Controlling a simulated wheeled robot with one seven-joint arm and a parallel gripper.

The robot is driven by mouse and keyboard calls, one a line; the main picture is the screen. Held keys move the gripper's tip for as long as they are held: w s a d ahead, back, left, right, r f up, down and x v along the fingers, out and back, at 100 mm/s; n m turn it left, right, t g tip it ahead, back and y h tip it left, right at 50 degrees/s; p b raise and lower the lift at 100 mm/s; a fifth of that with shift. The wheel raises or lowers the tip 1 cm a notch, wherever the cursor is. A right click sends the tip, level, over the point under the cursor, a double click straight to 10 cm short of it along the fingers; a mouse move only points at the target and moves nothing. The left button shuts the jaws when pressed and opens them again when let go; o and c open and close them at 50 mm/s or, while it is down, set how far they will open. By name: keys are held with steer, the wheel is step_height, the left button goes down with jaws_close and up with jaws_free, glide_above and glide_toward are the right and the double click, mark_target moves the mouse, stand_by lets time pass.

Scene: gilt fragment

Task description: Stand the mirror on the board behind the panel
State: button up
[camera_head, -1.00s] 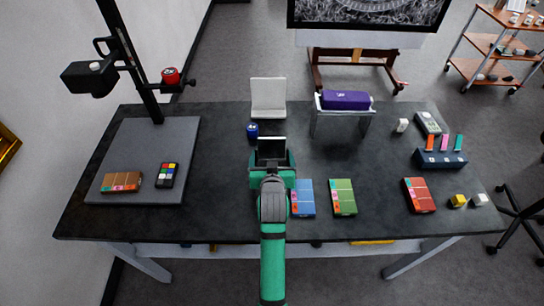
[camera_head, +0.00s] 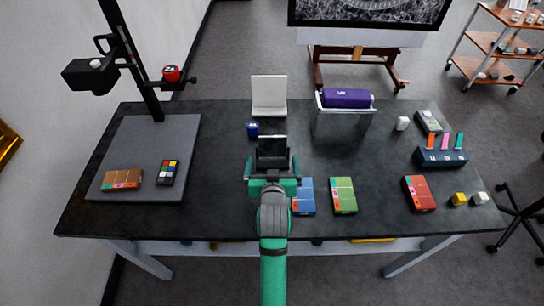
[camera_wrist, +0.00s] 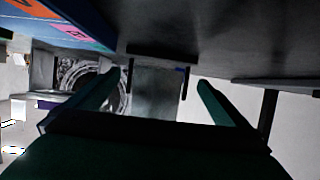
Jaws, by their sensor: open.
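A small upright dark plate with a pale top edge (camera_head: 272,148), seemingly the mirror, stands on the table just beyond my gripper (camera_head: 272,168). In the wrist view, a dim grey-green rectangle (camera_wrist: 158,92) shows between my two spread green fingers (camera_wrist: 158,98); I cannot tell surely whether it is the same plate. My gripper is open, low over the table and pointing away from me. The grey board (camera_head: 140,135) lies at the left of the table.
A white upright stand (camera_head: 268,92) and blue jar (camera_head: 253,130) are beyond my gripper. A colour chart (camera_head: 168,172) lies on the board, under a black column (camera_head: 130,60) with a camera. Blue (camera_head: 303,197), green (camera_head: 343,196) and red (camera_head: 419,194) boxes lie to the right.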

mark_target(272, 155)
steer(key=v, duration=0.6)
steer(key=shift+s+r, duration=0.15)
steer(key=shift+s, duration=0.15)
steer(key=shift+w+d+f, duration=0.25)
steer(key=shift+w+f, duration=0.25)
steer(key=shift+w, duration=0.05)
steer(key=x, duration=0.5)
steer(key=shift+w+d+f, duration=0.1)
steer(key=shift+w, duration=0.3)
steer(key=shift+w+f, duration=0.15)
steer(key=shift+w, duration=0.15)
steer(key=shift+x, duration=2.15)
steer(key=shift+a, duration=0.25)
steer(key=shift+c, duration=0.6)
steer(key=c, duration=1)
steer(key=shift+a, duration=0.1)
steer(key=c, duration=0.3)
